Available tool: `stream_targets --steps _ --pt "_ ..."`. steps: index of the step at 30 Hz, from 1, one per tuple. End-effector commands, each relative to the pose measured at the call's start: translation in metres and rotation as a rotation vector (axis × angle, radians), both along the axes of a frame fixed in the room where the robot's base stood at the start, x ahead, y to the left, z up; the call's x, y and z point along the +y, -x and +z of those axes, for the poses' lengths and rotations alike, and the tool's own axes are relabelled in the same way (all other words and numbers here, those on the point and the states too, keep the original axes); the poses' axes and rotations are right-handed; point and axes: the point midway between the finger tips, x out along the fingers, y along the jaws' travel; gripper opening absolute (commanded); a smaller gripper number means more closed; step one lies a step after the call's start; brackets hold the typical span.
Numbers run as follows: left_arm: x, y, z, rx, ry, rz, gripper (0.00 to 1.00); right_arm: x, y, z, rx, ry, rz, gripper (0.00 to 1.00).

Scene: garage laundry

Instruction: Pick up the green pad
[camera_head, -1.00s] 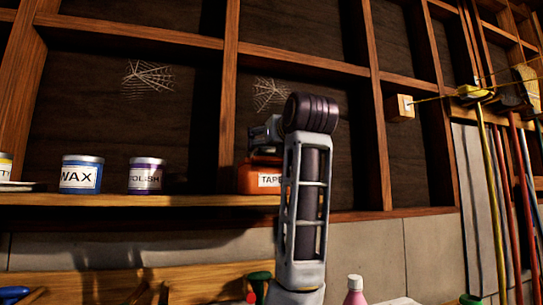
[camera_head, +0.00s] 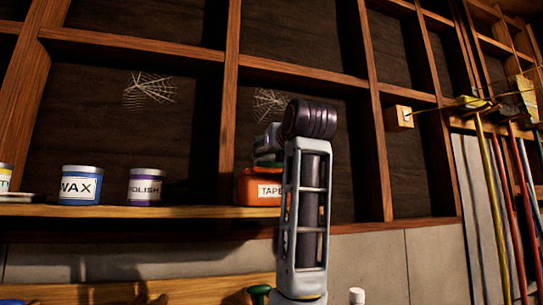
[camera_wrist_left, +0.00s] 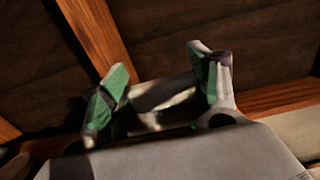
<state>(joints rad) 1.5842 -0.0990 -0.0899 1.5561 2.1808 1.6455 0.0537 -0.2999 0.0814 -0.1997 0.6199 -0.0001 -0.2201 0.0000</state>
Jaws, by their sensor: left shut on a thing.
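My left gripper (camera_wrist_left: 158,62) shows in the left wrist view with its two fingers apart and a thing held between them. The pad's full outline is hard to make out. In the head view my grey upright arm link stands in the middle, and the pad is not clearly visible there. My right gripper is in neither view.
A wooden shelf (camera_head: 130,211) carries a wax tin (camera_head: 81,187), a polish tin (camera_head: 145,188) and an orange tape box (camera_head: 259,190) close behind my arm. Long-handled tools (camera_head: 505,200) hang at the right. A white cap (camera_head: 357,296) shows at the bottom edge.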

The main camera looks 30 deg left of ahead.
Motion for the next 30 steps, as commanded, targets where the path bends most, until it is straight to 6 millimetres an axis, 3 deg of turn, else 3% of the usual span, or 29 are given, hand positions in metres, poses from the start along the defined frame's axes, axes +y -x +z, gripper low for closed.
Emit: stream_targets --steps 21,30 --pt "-0.001 0.001 0.070 -0.001 -0.002 -0.002 0.37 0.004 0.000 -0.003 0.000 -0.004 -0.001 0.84" --pt "-0.001 0.000 0.088 0.000 -0.001 -0.001 0.37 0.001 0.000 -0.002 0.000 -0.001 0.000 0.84"
